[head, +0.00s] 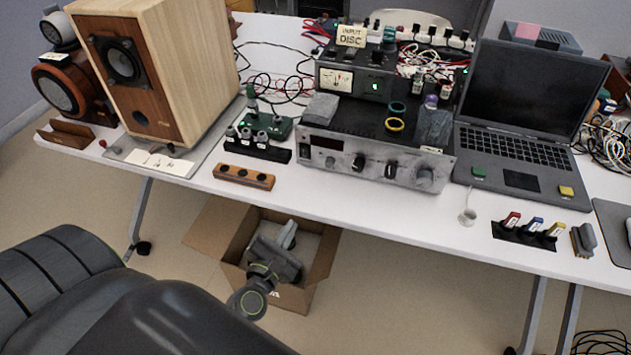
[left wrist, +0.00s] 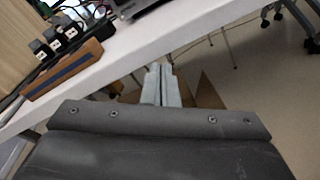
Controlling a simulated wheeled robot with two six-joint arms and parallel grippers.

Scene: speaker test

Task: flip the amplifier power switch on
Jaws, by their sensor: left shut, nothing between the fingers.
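The amplifier (head: 337,172) is a wide unit with a silver front panel and several dark knobs, near the front edge of the white table. A lit meter unit (head: 355,82) stands behind it. I cannot make out for certain which small control is the power switch, or its position. My left gripper (head: 288,233) is in front of and below the table edge, in front of the amplifier and apart from it. Its two pale fingers are together and empty; they also show in the left wrist view (left wrist: 161,70). My right gripper is not in view.
An open cardboard box (head: 322,258) stands on the floor around and below my left gripper. The table edge (head: 400,228) lies between gripper and amplifier. A wooden speaker (head: 160,70) is left, a laptop (head: 525,110) right. A wooden block (head: 243,177) sits by the edge.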

